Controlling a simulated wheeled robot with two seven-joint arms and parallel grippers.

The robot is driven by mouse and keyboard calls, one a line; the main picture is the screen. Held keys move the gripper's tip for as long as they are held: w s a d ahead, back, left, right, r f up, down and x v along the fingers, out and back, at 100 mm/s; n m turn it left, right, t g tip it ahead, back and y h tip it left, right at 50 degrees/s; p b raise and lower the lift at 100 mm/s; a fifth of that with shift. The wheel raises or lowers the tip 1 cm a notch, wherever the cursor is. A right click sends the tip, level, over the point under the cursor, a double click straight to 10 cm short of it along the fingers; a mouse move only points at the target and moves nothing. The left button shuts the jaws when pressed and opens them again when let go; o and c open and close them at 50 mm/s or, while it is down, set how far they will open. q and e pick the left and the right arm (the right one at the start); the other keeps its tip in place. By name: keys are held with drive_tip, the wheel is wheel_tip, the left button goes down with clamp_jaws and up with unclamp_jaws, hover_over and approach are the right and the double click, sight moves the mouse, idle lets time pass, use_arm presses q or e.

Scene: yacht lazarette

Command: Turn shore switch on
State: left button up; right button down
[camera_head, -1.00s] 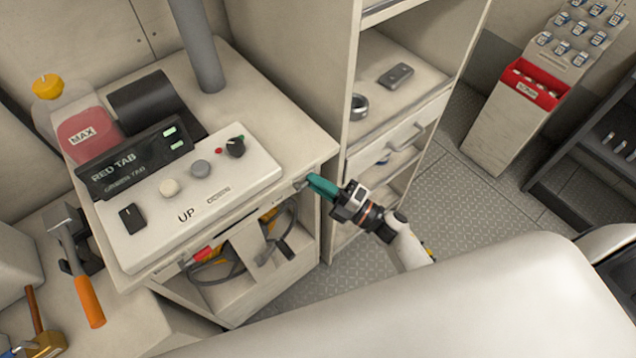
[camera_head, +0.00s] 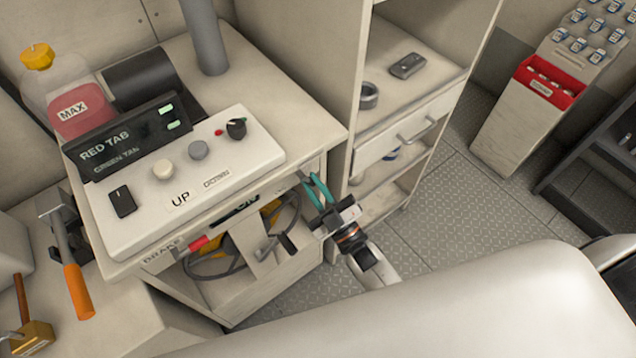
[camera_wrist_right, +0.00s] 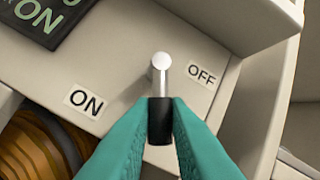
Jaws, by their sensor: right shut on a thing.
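The switch is a metal lever with a black grip (camera_wrist_right: 160,120) on the pale front face of the cabinet. In the right wrist view it stands between an ON label (camera_wrist_right: 84,101) at left and an OFF label (camera_wrist_right: 202,75) at right, nearer OFF at its pivot. My right gripper (camera_wrist_right: 160,106) has its teal fingers on both sides of the black grip and is shut on it. In the head view my right gripper (camera_head: 315,184) is at the cabinet's right front edge, where the lever is mostly hidden. My left gripper is not in view.
A control panel (camera_head: 240,177) with knobs lies on the cabinet top. A red-handled lever (camera_head: 197,243) and a second black-handled one (camera_head: 287,243) project below it. A shelf unit with a drawer (camera_head: 400,142) stands right of my gripper. Metal floor (camera_head: 450,200) lies beyond.

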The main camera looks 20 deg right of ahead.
drive_tip(key=m+h, duration=0.1)
drive_tip(key=m, duration=0.2)
drive_tip(key=a+m+h, duration=0.1)
drive_tip(key=m+h, duration=0.1)
drive_tip(key=a+m+h, duration=0.1)
drive_tip(key=m, duration=0.2)
drive_tip(key=shift+s+f+m+t+h+p, duration=0.3)
drive_tip(key=shift+s+f+t+p, duration=0.05)
drive_tip(key=shift+s+t, duration=0.05)
drive_tip(key=shift+m, duration=0.3)
drive_tip(key=c, duration=1.4)
unclamp_jaws()
drive_tip(key=b+v, duration=0.3)
drive_tip(key=v, duration=0.9)
drive_tip(key=shift+a+r, duration=0.1)
drive_tip(key=shift+a, duration=0.05)
